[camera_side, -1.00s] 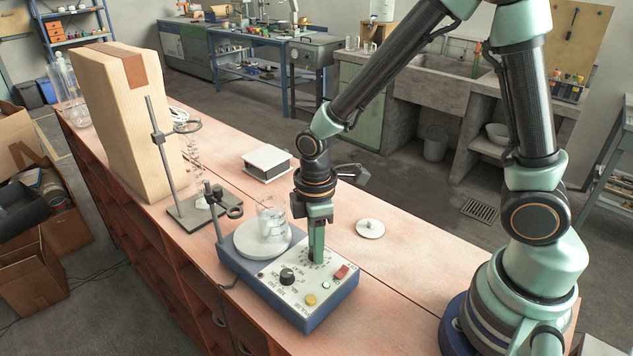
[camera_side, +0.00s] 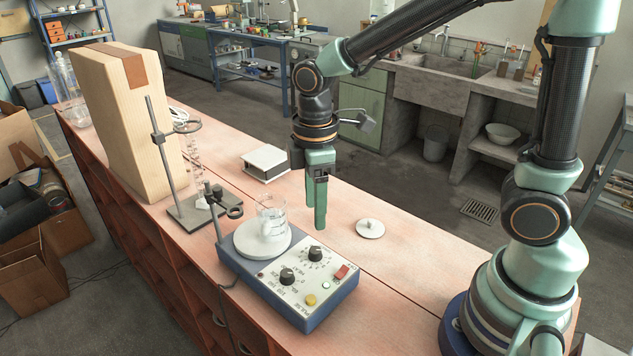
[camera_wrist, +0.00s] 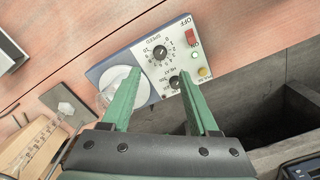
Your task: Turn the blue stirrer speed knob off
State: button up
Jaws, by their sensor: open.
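The blue stirrer (camera_side: 233,259) stands on the bench, with a white control panel and two black knobs. The speed knob (camera_side: 315,253) is the one nearer the red switch; it also shows in the wrist view (camera_wrist: 160,52) beside the word SPEED. The heat knob (camera_side: 287,276) is the other one, seen too in the wrist view (camera_wrist: 175,82). The setting of the speed knob's pointer is too small to read surely. My gripper (camera_side: 315,226) is open and empty, above and apart from the speed knob. In the wrist view its green fingers (camera_wrist: 159,76) point toward the panel.
A glass beaker (camera_side: 271,215) stands on the stirrer's white plate. The panel carries a red switch (camera_side: 342,272), a green button and a yellow button (camera_side: 309,299). A stand (camera_side: 203,212) is at left, a white disc (camera_side: 370,229) at right.

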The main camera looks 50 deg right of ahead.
jog(key=shift+r, duration=1.35)
jog(key=s+d+r+m+t, duration=0.4)
jog(key=d+m, duration=0.4)
jog(key=m, duration=0.3)
notch_tip(320, 180, up, 3)
jog(key=shift+f+t, duration=0.1)
jog(key=shift+t, duration=0.7)
